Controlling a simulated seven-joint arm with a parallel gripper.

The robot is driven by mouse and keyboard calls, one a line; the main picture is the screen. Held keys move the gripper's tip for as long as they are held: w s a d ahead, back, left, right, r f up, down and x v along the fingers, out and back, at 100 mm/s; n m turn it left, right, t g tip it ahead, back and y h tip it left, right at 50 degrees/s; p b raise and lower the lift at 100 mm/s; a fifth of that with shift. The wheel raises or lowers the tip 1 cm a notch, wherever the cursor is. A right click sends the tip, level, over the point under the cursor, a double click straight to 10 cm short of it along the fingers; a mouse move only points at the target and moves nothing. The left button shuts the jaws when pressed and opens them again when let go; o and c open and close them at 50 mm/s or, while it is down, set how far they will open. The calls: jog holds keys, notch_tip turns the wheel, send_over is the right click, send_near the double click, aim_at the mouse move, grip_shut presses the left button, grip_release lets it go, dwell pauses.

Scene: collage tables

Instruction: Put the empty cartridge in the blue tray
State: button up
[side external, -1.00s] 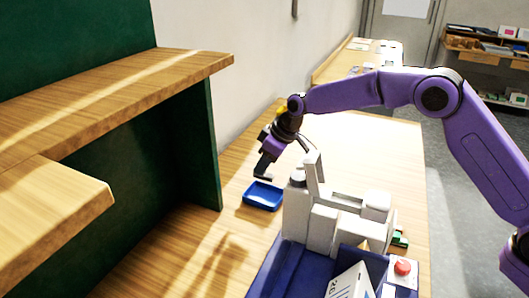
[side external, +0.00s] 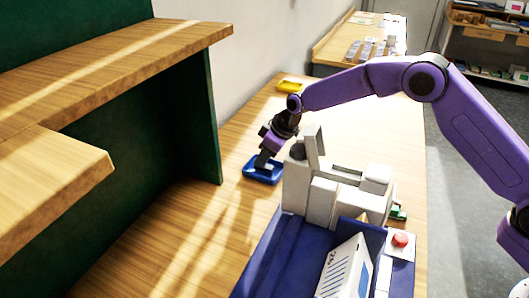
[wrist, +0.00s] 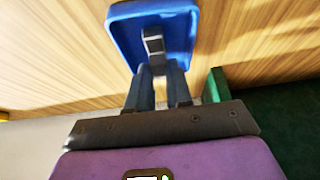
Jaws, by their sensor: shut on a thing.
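The blue tray (side external: 247,173) lies on the wooden table left of the pale machine. My gripper (side external: 264,160) is low at the tray, its fingers pointing down and hiding part of it. In the wrist view my gripper (wrist: 156,72) is shut on a small dark cartridge (wrist: 153,44) with a grey face, which shows in front of the tray (wrist: 178,22). I cannot tell if the cartridge touches the tray floor. In the side view the cartridge is too small to make out.
The pale machine (side external: 325,200) stands close right of my gripper. A dark blue bin (side external: 265,270) with a white box (side external: 343,270) and a red button (side external: 401,240) are in front. A yellow tray (side external: 291,86) lies behind. A wooden shelf (side external: 120,75) overhangs left.

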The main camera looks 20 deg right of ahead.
jog(key=o, duration=0.8)
jog(key=shift+o, duration=0.2)
jog(key=shift+r, duration=0.1)
jog(key=shift+r, duration=2.95)
